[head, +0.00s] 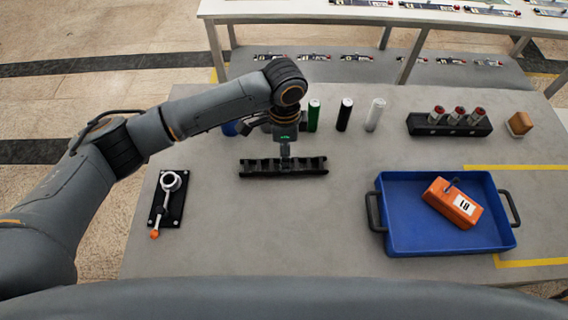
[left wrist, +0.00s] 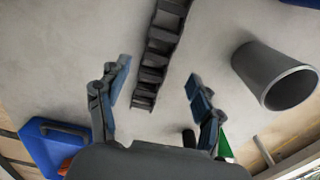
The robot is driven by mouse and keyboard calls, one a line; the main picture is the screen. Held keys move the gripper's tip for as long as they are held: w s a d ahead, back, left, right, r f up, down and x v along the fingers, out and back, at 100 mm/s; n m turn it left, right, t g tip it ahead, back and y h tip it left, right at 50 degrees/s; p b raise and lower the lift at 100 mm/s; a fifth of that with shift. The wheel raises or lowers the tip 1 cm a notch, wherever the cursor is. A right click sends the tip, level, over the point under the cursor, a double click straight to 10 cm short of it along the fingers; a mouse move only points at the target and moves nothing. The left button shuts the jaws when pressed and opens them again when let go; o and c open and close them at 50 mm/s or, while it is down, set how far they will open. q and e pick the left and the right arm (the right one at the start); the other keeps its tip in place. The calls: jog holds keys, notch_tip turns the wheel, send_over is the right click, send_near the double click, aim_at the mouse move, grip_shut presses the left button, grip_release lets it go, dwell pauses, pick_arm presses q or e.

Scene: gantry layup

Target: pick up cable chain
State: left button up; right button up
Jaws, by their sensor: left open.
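The black cable chain (head: 262,168) lies on the grey table, left of its middle. Its linked segments also show in the left wrist view (left wrist: 160,48), running up from between the fingers. My left gripper (head: 285,157) points down at the middle of the chain in the head view. In the left wrist view its two blue-padded fingers (left wrist: 158,86) are spread apart, one on each side of the chain's near end. The gripper is open and holds nothing. Its fingertips are hard to make out in the head view. My right gripper is not in view.
A blue tray (head: 407,243) holds an orange box (head: 453,203). Behind the chain stand green (head: 314,115), black (head: 344,114) and white (head: 375,114) cylinders. A black plate (head: 167,205) with a ring fixture is at left. A grey cup (left wrist: 272,75) shows in the wrist view.

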pick_arm(q)
jog(key=f, duration=0.3)
jog(key=shift+s+a+f+p, duration=0.1)
jog(key=shift+s+f+p, duration=0.2)
jog(key=shift+f, duration=0.35)
jog(key=shift+c, duration=0.4)
jog(key=c, duration=1.3)
jog(key=shift+o, duration=0.2)
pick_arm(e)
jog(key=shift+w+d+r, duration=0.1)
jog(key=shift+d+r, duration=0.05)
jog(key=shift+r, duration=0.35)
pick_arm(q)
jog(key=shift+r, duration=0.1)
